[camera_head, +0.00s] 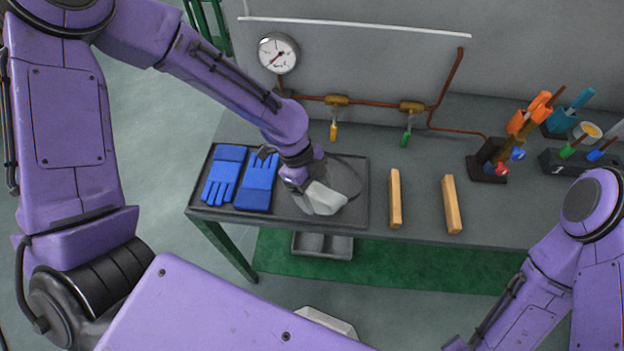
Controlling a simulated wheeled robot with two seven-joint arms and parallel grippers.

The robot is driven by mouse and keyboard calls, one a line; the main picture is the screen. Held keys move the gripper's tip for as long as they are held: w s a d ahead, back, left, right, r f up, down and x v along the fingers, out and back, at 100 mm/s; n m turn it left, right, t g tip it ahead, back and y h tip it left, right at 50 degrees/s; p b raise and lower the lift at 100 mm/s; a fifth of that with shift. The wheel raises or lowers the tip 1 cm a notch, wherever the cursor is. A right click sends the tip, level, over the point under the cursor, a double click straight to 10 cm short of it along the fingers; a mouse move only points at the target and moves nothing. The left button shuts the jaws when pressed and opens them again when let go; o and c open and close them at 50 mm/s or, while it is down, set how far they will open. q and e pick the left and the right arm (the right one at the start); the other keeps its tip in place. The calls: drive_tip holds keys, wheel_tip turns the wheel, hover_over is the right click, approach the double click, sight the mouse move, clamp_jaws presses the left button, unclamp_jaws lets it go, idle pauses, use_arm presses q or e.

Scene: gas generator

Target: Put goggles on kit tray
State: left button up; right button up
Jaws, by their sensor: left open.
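The kit tray (360,213) is a dark, shallow tray at the left end of the workbench. A pale grey-white rounded piece, which looks like the goggles (324,199), is over the right half of the tray near its front edge. My left gripper (299,187) is at the left end of this pale piece, low over the tray. It is open, but its fingers are small and partly hidden, so I cannot tell whether they touch the piece. My right arm comes in at lower right, and its gripper is out of the picture.
Two blue gloves (223,176) (259,182) lie in the tray's left half. Two wooden bars (395,198) (452,204) lie right of the tray. A gauge (278,53) and copper pipe (375,103) stand behind.

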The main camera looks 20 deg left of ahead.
use_arm(q)
drive_tip(key=v, duration=1.1)
drive_tip(key=shift+r+b, duration=0.2)
drive_tip(key=shift+b, duration=0.15)
